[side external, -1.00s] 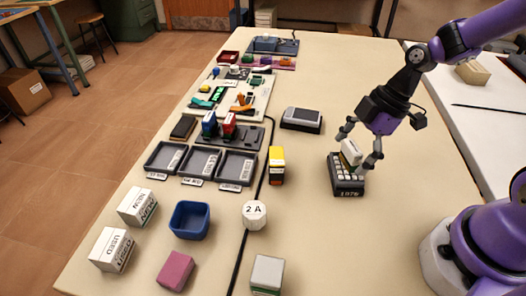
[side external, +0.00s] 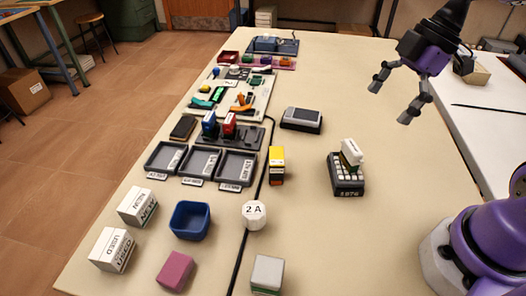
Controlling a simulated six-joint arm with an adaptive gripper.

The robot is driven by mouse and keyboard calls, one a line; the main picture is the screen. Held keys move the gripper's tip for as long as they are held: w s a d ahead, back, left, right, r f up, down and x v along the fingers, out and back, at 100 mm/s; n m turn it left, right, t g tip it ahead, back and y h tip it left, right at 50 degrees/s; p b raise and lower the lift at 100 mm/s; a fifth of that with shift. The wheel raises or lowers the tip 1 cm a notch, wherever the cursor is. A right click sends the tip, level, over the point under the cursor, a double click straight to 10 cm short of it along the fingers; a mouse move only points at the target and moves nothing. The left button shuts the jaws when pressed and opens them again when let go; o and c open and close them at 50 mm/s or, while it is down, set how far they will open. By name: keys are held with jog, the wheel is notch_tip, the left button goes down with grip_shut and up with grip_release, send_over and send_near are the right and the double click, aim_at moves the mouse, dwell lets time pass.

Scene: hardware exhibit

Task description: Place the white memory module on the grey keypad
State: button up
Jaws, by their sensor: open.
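The grey keypad (side external: 348,184), dark with pale keys, sits on the table right of centre. The white memory module (side external: 351,153) stands upright on the keypad, towards its far side, slightly tilted. My gripper (side external: 391,102) is open and empty, raised well above and to the right of the keypad, apart from the module.
A grey device with a screen (side external: 302,118) lies behind the keypad. Dark trays (side external: 236,181) are farther left.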

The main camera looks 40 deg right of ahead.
jog(key=s+m+t+h, duration=0.1)
jog(key=m, duration=0.3)
jog(key=s+a+r+m+t+h, duration=0.1)
jog(key=m, duration=0.4)
jog(key=s+a+m+t+h, duration=0.1)
jog(key=m+h, duration=0.1)
jog(key=m, duration=0.2)
jog(key=shift+s+a+r+t, duration=0.15)
jog(key=shift+s+r+t, duration=0.25)
